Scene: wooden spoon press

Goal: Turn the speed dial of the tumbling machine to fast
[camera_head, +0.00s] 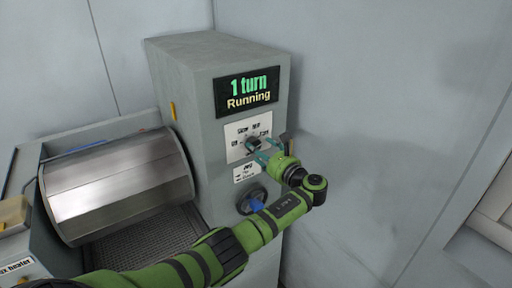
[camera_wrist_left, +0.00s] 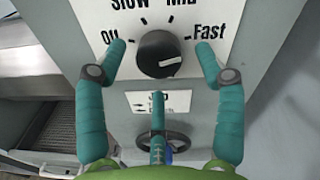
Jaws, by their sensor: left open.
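The tumbling machine (camera_head: 180,75) is a grey cabinet whose display (camera_head: 247,91) reads "1 turn" and "Running". Its black round speed dial (camera_head: 253,144) sits on a white plate marked Off, Slow, Mid and Fast. In the left wrist view the dial (camera_wrist_left: 155,48) shows a white mark pointing right and slightly down, a little below the Fast tick. My left gripper (camera_head: 263,151) is open in front of the dial. Its teal fingers (camera_wrist_left: 160,46) stand to the left and right of the dial, with gaps visible on both sides. My right gripper is out of view.
A handwheel (camera_head: 247,203) with a blue part sits below the dial, partly behind my left arm. A shiny metal drum (camera_head: 115,185) lies to the left above a grated tray. A grey wall is close on the right.

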